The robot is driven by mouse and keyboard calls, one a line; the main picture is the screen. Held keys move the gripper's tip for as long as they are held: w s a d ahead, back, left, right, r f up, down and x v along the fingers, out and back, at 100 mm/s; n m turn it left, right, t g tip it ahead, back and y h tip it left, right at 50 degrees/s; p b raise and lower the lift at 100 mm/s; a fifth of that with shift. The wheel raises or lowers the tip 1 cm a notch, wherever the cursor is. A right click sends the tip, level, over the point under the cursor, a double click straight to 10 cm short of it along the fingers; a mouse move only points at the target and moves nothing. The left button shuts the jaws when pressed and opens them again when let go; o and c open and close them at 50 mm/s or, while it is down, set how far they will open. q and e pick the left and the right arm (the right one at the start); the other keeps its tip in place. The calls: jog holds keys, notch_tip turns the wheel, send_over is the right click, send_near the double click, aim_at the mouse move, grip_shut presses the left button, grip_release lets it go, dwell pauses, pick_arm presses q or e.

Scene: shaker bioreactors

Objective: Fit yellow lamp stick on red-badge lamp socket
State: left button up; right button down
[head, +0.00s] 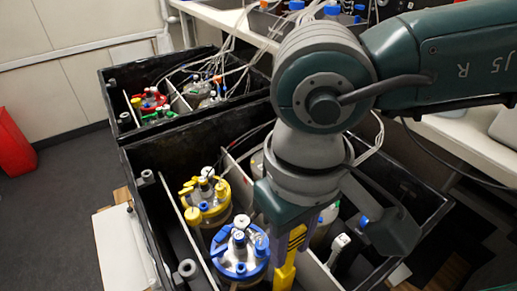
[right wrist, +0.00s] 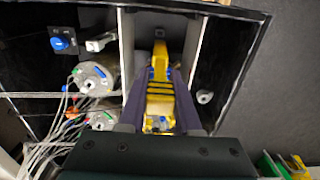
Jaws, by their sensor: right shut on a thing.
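The yellow lamp stick (head: 286,272) is a bright yellow bar with dark stripes. My right gripper (head: 293,237) is shut on it and points down over the near black crate. In the right wrist view the stick (right wrist: 160,92) lies between the two purple-grey fingers of the right gripper (right wrist: 158,112), above a channel between two pale dividers. Grey round fittings sit along the near crate's left side, one (head: 187,268) near the front. I cannot make out a red badge on any socket. My left gripper is not in view.
The near crate (head: 133,160) holds a yellow-lidded vessel (head: 207,195) and a blue-lidded vessel (head: 240,252) close beside the stick. A far crate (head: 112,85) holds a red-lidded vessel (head: 149,101). Cables and pale dividers crowd the crates. Open floor lies at the left.

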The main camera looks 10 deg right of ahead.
aim_at(285, 274)
jog(key=shift+f+b, duration=1.2)
jog(key=shift+f, duration=0.65)
notch_tip(285, 274, down, 5)
jog(key=b, duration=0.4)
jog(key=shift+f, duration=0.2)
notch_tip(285, 274, down, 4)
jog(key=b, duration=0.4)
jog(key=shift+f+b, duration=0.15)
jog(key=shift+b, duration=0.2)
jog(key=shift+r, duration=0.25)
jog(key=shift+f+b, duration=0.6)
jog(key=shift+b, duration=0.05)
